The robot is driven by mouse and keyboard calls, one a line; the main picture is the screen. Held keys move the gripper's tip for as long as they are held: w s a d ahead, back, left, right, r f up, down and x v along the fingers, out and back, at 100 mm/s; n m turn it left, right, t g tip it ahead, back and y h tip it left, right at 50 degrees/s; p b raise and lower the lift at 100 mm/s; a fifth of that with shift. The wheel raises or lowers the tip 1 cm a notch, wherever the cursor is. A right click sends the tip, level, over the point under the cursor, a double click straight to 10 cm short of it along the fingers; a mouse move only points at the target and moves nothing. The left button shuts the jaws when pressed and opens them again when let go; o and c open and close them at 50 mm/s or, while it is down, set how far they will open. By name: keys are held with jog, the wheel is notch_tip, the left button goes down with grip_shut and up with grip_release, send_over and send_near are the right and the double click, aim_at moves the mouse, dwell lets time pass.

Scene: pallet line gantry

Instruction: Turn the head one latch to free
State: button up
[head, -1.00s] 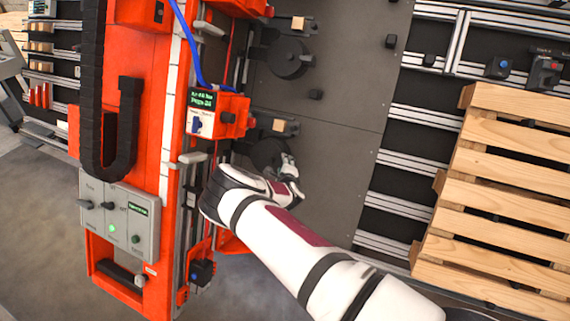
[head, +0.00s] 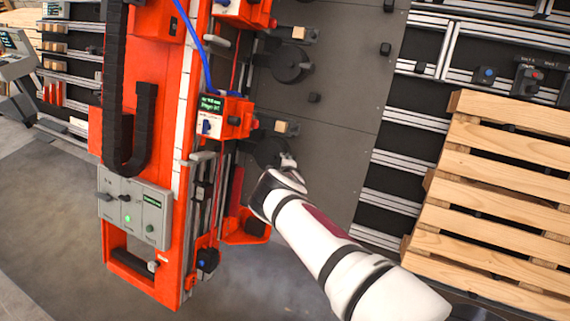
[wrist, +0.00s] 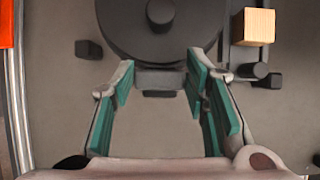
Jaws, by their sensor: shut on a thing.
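A round black disc (head: 270,152) lies on the grey plate beside the orange gantry; it also shows at the top of the wrist view (wrist: 125,40), with a round knob in its middle. A short dark tab (wrist: 160,80) sticks out from the disc's near edge. In the head view my gripper (head: 287,162) is small and partly covers the disc. I cannot tell from these views which part is labelled as the head one latch.
An orange head box (head: 222,118) with a small display and a blue switch sits just beyond. A wooden block (wrist: 258,26) on a dark bracket is close right of the disc. A second black disc (head: 290,65) lies farther back. A wooden pallet (head: 500,190) stands at right.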

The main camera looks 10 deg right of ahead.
jog(key=shift+f, duration=0.1)
dwell(0.3)
jog(key=o, duration=0.9)
jog(key=shift+c, duration=0.2)
jog(key=shift+w+b, duration=0.15)
jog(key=shift+b, duration=0.65)
jog(key=m+b, duration=0.1)
jog(key=b, duration=0.1)
jog(key=shift+f+t+b, duration=0.15)
jog(key=shift+t+b, duration=0.15)
jog(key=shift+t, duration=0.1)
